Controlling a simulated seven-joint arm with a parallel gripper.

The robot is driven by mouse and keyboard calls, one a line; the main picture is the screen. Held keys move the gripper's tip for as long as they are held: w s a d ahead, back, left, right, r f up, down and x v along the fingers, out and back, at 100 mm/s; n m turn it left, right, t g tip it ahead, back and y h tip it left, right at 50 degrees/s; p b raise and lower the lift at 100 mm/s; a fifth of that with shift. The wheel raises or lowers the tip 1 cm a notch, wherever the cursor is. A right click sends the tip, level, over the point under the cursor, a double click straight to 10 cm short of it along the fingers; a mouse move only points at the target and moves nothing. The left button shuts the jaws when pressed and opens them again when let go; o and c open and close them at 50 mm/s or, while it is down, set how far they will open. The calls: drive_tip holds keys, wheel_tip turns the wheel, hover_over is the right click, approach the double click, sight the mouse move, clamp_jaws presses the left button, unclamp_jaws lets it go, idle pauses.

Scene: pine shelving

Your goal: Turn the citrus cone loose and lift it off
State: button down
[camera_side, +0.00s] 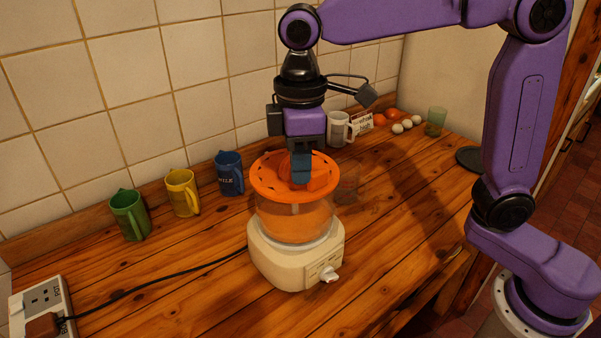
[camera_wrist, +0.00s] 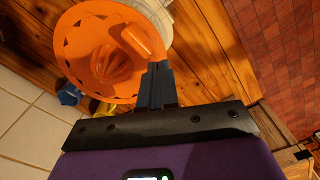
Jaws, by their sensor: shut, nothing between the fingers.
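The orange citrus cone (camera_wrist: 118,67) sits in the middle of the orange strainer disc on top of the juicer (camera_side: 270,253), which has a clear bowl and a cream base. In the side view the cone is partly hidden behind my gripper (camera_side: 300,180). My gripper points down over the disc, its dark fingers together with nothing between them. In the wrist view the fingertips (camera_wrist: 157,68) lie beside the cone, near an orange raised part (camera_wrist: 144,40) at the disc's edge. I cannot tell whether they touch it.
Green (camera_side: 129,214), yellow (camera_side: 183,192) and blue (camera_side: 229,173) jugs stand along the tiled wall, left of the juicer. A white mug (camera_side: 339,129), tomatoes and eggs stand behind. A black cable runs to a socket block (camera_side: 41,303).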

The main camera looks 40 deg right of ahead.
sight(325, 169)
idle(0.4)
drive_tip(key=shift+s+f, duration=0.1)
drive_tip(key=shift+f, duration=1.75)
drive_tip(key=shift+s+d, duration=0.15)
drive_tip(key=shift+d, duration=0.4)
drive_tip(key=shift+s+d, duration=0.15)
drive_tip(key=shift+d, duration=0.35)
idle(0.7)
drive_tip(key=shift+w+d, duration=0.15)
drive_tip(key=shift+d, duration=0.55)
drive_tip(key=shift+w+d, duration=0.15)
drive_tip(key=shift+d, duration=0.55)
idle(1.5)
drive_tip(key=shift+a+r, duration=0.15)
drive_tip(key=shift+r, duration=1.2)
drive_tip(key=shift+a+r, duration=0.1)
drive_tip(key=shift+r, duration=1.2)
